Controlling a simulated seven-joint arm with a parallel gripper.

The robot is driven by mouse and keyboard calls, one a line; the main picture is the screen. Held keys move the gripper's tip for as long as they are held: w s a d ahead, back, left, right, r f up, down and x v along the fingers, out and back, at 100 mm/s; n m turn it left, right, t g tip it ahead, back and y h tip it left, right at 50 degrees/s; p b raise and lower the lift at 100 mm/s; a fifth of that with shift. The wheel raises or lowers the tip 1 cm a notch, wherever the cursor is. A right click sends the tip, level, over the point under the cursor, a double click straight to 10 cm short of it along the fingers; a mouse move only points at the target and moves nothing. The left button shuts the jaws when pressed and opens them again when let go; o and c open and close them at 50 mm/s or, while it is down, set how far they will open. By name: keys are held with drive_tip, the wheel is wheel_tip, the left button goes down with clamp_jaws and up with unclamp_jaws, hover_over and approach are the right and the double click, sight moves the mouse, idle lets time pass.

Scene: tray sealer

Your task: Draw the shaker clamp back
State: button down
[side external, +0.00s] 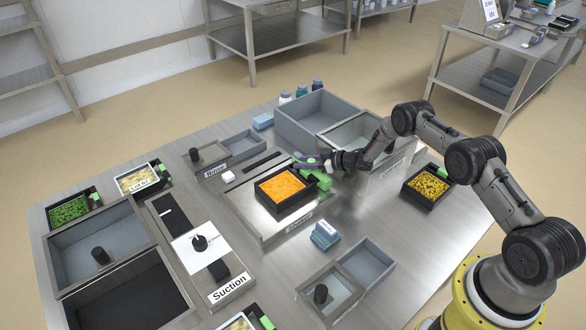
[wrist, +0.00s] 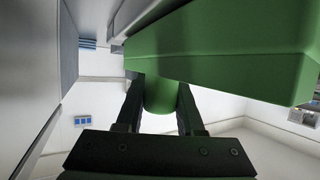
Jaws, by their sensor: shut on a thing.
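The shaker (side external: 263,222) is a low metal plate with a black tray (side external: 284,214) of orange pieces on it. The green shaker clamp (side external: 321,180) stands at the tray's right side. My gripper (side external: 335,163) reaches in from the right at the clamp. In the wrist view, my gripper (wrist: 160,92) has a finger on each side of a rounded green knob, under the clamp's wide green body (wrist: 225,50). It is shut on this part. In the side view the fingertips are too small to make out, and the clamp's contact with the tray is unclear.
Behind my gripper stand a grey bin (side external: 297,127) and a metal box (side external: 385,185). A tray of yellow pieces (side external: 408,187) lies to the right. Blue sponges (side external: 324,235) lie in front of the shaker. Bare tabletop (side external: 415,245) is at the front right.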

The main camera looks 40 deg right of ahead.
sight(312, 174)
drive_tip(key=c, duration=0.8)
unclamp_jaws()
drive_tip(key=shift+r, duration=0.6)
drive_tip(key=s+r, duration=0.4)
drive_tip(key=s+a+r, duration=0.1)
drive_tip(key=s+r, duration=0.3)
drive_tip(key=s, duration=0.1)
drive_tip(key=s+r, duration=0.3)
drive_tip(key=s, duration=0.2)
drive_tip(key=shift+a+r, duration=0.4)
